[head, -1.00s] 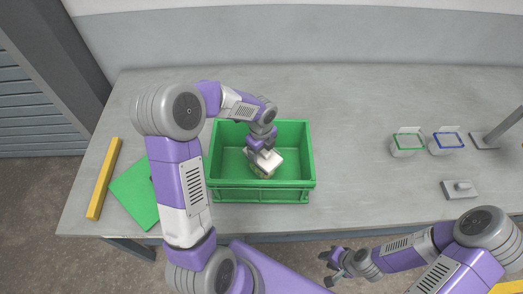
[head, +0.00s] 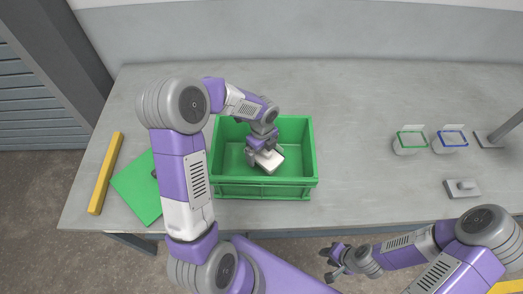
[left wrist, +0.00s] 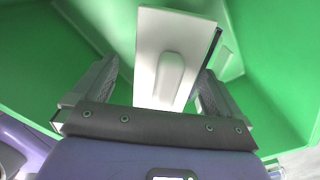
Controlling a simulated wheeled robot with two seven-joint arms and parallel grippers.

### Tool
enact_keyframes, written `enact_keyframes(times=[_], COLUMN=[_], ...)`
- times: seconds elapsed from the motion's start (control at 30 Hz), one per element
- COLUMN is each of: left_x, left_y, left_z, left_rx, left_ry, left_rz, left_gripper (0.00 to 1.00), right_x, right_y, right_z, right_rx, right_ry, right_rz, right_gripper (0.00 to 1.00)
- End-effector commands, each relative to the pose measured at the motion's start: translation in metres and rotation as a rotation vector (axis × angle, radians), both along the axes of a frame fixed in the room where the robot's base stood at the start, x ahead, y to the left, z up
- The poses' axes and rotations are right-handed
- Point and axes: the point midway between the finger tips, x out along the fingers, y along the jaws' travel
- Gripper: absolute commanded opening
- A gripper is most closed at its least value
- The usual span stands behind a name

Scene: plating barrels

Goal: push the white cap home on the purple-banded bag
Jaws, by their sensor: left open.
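My left gripper (head: 262,158) is down inside the green crate (head: 265,188). Its two fingers (left wrist: 160,95) are open, one on each side of a white slab with a raised rounded grip. This white piece (head: 270,162) lies in the crate and also shows in the left wrist view (left wrist: 185,35). A thin dark edge runs along its right side there. I cannot tell whether the fingers touch it. I see no purple-banded bag and cannot identify the white piece as its cap. My right gripper (head: 331,264) is open and empty in front of the table.
Two clear containers stand at the right, one with a green band (head: 411,140) and one with a blue band (head: 451,139). A grey block with a knob (head: 462,188) lies nearer. A green sheet (head: 137,188) and a yellow bar (head: 105,174) lie left. The table's middle right is clear.

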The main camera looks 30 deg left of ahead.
Motion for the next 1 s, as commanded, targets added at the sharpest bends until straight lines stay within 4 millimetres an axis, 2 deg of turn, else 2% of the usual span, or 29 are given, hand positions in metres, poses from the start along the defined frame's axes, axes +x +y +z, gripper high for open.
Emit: enact_keyframes(times=[0.17, 0.4, 0.6, 1.0], left_x=[0.001, 0.001, 0.001, 0.0], left_y=[0.0, 0.0, 0.0, 0.0], left_z=[0.007, 0.048, 0.071, 0.076], left_rx=[0.0, 0.001, 0.001, 0.0], left_ry=[-0.003, -0.005, -0.001, 0.0], left_rz=[0.001, 0.001, 0.001, 0.0], left_gripper=[1.0, 1.0, 1.0, 1.0], right_x=[0.0, 0.0, 0.0, 0.0], right_y=[0.0, 0.0, 0.0, 0.0], right_z=[0.002, 0.011, 0.015, 0.015], right_rx=[0.0, 0.0, 0.0, 0.0], right_ry=[0.0, 0.0, 0.0, 0.0], right_rz=[0.0, 0.0, 0.0, 0.0], right_gripper=[0.34, 0.34, 0.34, 0.34])
